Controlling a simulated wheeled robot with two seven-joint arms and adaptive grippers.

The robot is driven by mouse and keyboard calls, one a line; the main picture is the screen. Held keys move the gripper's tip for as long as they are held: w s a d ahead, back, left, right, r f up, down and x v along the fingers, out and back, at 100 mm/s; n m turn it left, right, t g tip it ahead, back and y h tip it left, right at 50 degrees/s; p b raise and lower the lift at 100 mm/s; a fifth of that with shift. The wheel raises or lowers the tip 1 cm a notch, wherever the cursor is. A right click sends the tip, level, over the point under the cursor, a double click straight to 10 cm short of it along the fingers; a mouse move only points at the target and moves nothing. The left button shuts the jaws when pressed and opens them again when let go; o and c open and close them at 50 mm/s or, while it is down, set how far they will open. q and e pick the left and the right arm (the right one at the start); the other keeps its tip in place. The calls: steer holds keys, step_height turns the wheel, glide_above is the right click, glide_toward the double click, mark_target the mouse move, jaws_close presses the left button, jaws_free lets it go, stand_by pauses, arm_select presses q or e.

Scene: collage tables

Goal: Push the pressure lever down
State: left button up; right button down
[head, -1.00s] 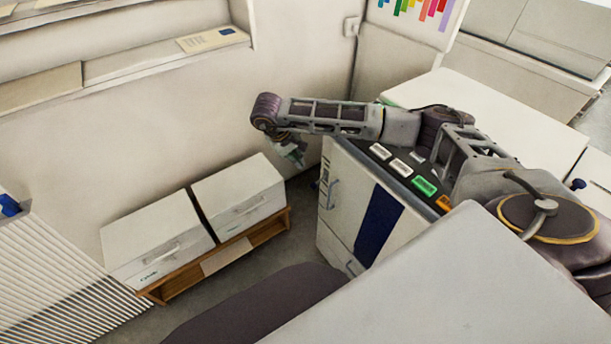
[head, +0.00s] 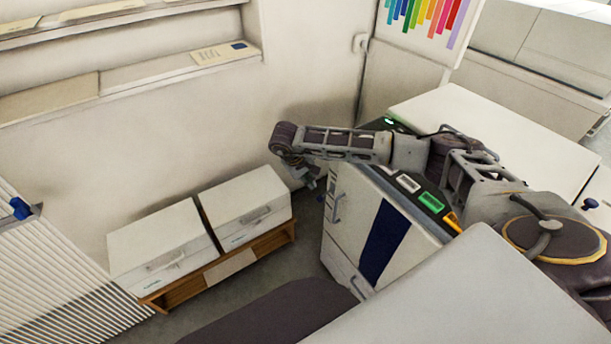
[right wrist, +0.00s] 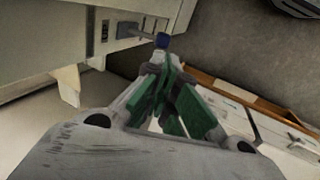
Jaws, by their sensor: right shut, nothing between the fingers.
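A lever with a blue knob (right wrist: 162,40) on a grey stalk sticks out from the side of the white machine (right wrist: 60,45) in the right wrist view. My right gripper (right wrist: 165,66) is shut and empty, with its green-padded fingers pointing at the knob. Its tips appear just below the knob in that view; I cannot tell whether they touch. In the head view the right gripper (head: 311,182) hangs beside the machine's left edge (head: 345,215), and my arm passes over the machine's top. I cannot make out the lever there. My left gripper is out of view.
Two white drawer boxes (head: 160,240) sit on a low wooden stand (head: 215,270) left of the machine. A ribbed white panel (head: 60,285) with a blue knob stands at far left. A shelf (head: 170,62) runs along the wall. Floor shows between stand and machine.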

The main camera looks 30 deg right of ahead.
mark_target(325, 194)
steer(key=x, duration=0.8)
steer(key=shift+f, duration=0.2)
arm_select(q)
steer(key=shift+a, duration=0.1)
arm_select(e)
steer(key=shift+w+d+f, duration=0.1)
steer(key=shift+f+b, duration=0.6)
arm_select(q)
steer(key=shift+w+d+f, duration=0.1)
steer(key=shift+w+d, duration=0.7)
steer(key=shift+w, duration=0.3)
arm_select(e)
steer(key=shift+s+f, duration=0.15)
steer(key=shift+s, duration=0.05)
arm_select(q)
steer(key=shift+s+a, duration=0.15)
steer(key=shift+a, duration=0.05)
